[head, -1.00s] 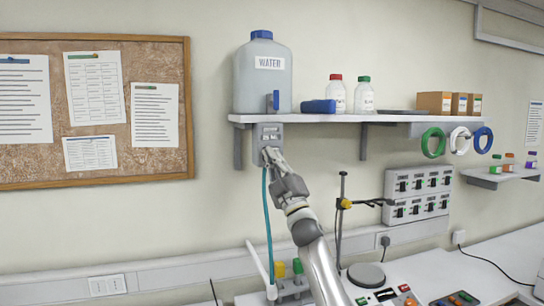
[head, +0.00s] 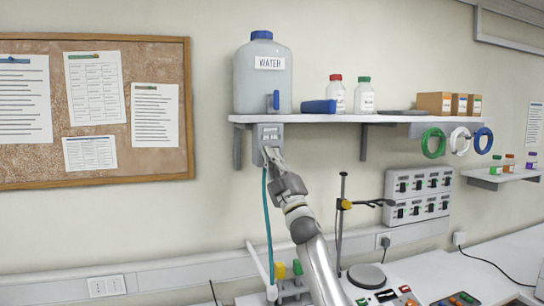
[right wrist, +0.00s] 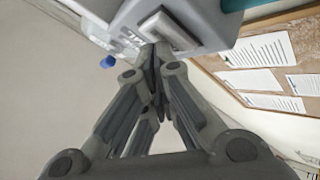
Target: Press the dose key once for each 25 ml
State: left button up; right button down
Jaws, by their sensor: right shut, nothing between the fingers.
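A grey dispenser box (head: 270,133) with a small pale panel hangs under the left end of the wall shelf, below the water tank (head: 262,85). My right gripper (head: 267,152) is shut and empty at the box's lower front. In the right wrist view its closed fingertips (right wrist: 156,48) are at a light grey rectangular key (right wrist: 168,32) on the box. I cannot tell whether they touch it or whether it is pushed in. The fingertips hide part of the box's lower front in the head view. My left gripper is not in view.
A teal hose (head: 267,215) hangs from the box beside my right arm. The shelf (head: 340,118) holds bottles and boxes. A stand with a yellow clamp (head: 345,204) rises right of my arm. Coloured controls lie on the bench below.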

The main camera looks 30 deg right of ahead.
jog(key=shift+w, duration=0.25)
dwell(0.5)
jog(key=shift+s+a, duration=0.15)
jog(key=shift+s, duration=0.75)
jog(key=s, duration=0.2)
jog(key=s+a+p, duration=0.1)
jog(key=s, duration=0.1)
jog(key=shift+s+a+p, duration=0.1)
jog(key=shift+s+p, duration=0.2)
jog(key=shift+s, duration=0.1)
jog(key=shift+f, duration=0.1)
dwell(0.4)
